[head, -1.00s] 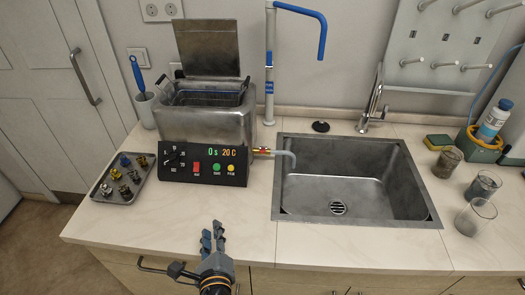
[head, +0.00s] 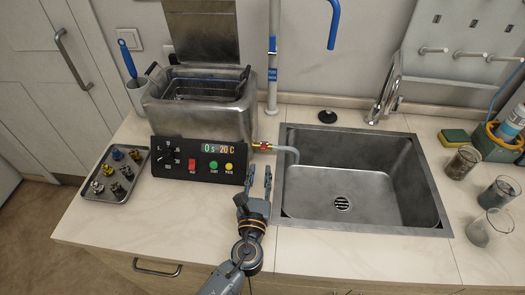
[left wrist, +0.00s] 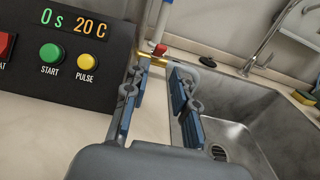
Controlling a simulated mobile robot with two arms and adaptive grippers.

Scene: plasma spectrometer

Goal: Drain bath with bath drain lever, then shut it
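The ultrasonic bath (head: 200,105) is a steel tank with its lid up and a black control panel (head: 200,160) reading "0 s 20 C". Its drain lever (head: 262,146) is a small red handle on a brass valve at the panel's right, with a grey spout (head: 288,151) bending over the sink. My left gripper (head: 258,178) is open and empty, just in front of the valve. In the left wrist view the red lever (left wrist: 160,49) and brass valve (left wrist: 152,60) show between and beyond the open fingers (left wrist: 155,100). My right gripper is out of view.
The steel sink (head: 279,215) with its drain lies to the right. A tray (head: 110,192) of metal parts is left of the panel. Beakers (head: 495,225) and a sponge (head: 454,137) stand at the right. The counter before the panel is clear.

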